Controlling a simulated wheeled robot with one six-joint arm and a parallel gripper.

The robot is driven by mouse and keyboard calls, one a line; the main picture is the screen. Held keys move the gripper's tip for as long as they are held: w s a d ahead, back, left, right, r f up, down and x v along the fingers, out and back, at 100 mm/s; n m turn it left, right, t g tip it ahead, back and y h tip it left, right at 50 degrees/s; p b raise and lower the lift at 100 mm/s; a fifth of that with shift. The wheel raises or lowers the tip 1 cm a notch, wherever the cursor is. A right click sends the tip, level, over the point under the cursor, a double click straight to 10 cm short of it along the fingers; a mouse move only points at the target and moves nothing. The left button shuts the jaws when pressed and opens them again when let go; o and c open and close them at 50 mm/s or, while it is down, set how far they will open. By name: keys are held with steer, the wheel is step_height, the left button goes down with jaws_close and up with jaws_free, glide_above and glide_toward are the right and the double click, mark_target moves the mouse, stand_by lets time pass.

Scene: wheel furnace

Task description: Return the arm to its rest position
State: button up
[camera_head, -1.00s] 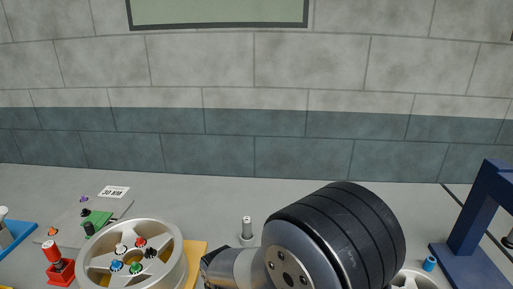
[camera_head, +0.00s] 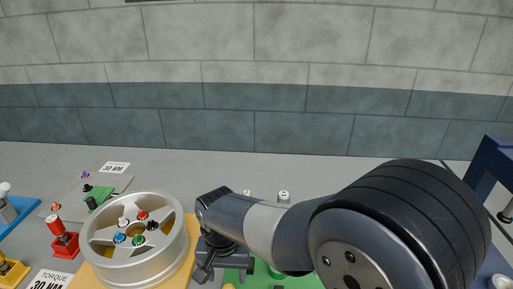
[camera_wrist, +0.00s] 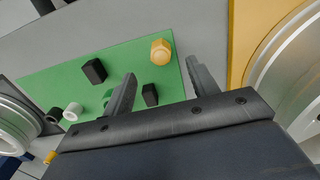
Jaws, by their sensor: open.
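My gripper (camera_head: 225,270) hangs from my bent arm (camera_head: 265,230), just right of the silver wheel (camera_head: 140,262) in the head view. The wrist view shows my gripper (camera_wrist: 162,90) with its two fingers spread apart and nothing held between them. Beyond the fingers is a green board (camera_wrist: 50,85) with a yellow hex nut (camera_wrist: 161,51) and several black pieces, one (camera_wrist: 150,95) seen between the fingers. In the head view my arm hides much of the green board (camera_head: 300,284).
The wheel carries several coloured nuts and stands on a yellow mat (camera_head: 188,262). A red tool (camera_head: 62,240) and a torque sign (camera_head: 50,280) are at left. A dark blue frame (camera_head: 490,165) stands at right. Grey table (camera_head: 270,172) is bare toward the wall.

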mark_target(228, 287)
step_height(228, 287, down, 8)
steer(key=shift+f, duration=0.1)
steer(key=n, duration=1.6)
steer(key=shift+r, duration=0.2)
steer(key=m, duration=1.8)
steer(key=shift+m, duration=0.3)
steer(key=m, duration=0.5)
